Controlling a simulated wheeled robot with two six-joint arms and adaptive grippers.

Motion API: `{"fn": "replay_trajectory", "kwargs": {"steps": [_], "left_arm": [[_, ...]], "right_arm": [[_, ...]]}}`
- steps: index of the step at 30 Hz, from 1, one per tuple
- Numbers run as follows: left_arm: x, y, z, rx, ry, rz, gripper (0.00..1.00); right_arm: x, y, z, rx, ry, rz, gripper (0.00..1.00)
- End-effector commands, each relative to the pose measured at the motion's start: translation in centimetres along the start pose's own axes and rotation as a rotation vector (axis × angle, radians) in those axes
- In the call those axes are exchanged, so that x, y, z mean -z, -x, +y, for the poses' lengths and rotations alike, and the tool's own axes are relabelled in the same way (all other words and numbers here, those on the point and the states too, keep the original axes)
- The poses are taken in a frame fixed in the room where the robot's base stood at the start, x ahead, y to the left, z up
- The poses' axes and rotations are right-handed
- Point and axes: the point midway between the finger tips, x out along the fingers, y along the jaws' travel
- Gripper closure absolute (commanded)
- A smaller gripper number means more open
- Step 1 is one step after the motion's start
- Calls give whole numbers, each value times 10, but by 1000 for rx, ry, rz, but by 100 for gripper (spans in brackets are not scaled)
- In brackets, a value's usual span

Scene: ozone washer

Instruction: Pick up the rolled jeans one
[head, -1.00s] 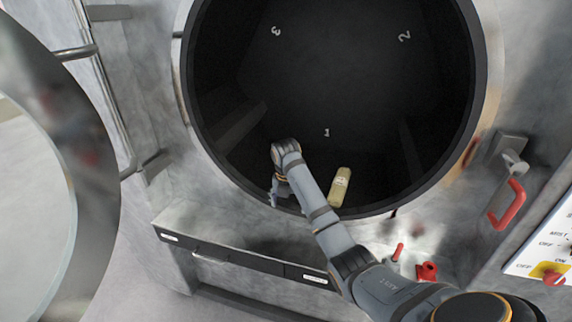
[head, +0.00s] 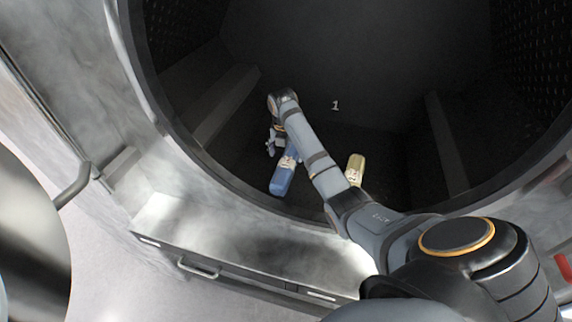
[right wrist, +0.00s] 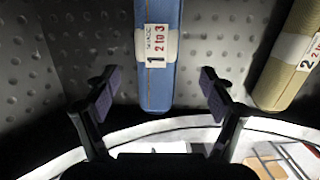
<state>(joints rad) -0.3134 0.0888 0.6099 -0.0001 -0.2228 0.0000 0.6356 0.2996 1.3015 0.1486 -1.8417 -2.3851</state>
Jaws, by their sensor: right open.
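The rolled jeans (head: 283,178) are a blue roll with a white paper band, lying on the dark drum floor near its front lip. In the right wrist view the blue roll (right wrist: 156,88) runs up the picture, its label (right wrist: 157,46) reading 1 and "2 to 3". My right gripper (head: 271,143) is inside the drum at the roll's far end. In the wrist view its open fingers (right wrist: 157,84) stand on either side of the roll, with a gap on each side. It holds nothing. My left gripper is out of view.
A yellowish roll (head: 355,169) with a white band marked 2 lies to the right, near my right forearm; it also shows in the wrist view (right wrist: 289,62). Raised ribs (head: 226,104) cross the drum. The round metal rim (head: 150,112) bounds the opening.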

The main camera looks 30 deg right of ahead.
Motion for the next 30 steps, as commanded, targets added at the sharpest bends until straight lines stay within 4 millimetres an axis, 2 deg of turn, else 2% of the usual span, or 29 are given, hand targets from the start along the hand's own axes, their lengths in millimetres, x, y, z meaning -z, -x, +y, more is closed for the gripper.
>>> {"fn": "replay_trajectory", "kwargs": {"steps": [2,5,11,14,19,22,26,27,30], "left_arm": [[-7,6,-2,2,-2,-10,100],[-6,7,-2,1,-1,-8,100],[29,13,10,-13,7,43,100],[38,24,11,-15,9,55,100],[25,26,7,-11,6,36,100],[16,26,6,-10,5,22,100],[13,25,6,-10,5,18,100],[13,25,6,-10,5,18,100],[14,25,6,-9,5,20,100]], "right_arm": [[0,-10,0,1,0,1,17],[0,-20,0,0,0,0,17],[-1,-28,1,1,0,1,17],[-2,-44,3,3,0,3,17],[-2,-70,4,0,0,0,17],[-2,-75,4,0,0,-1,17],[-2,-75,4,-1,0,-2,17],[-2,-75,4,-1,0,-2,18],[-2,-75,4,-1,0,-2,32]]}}
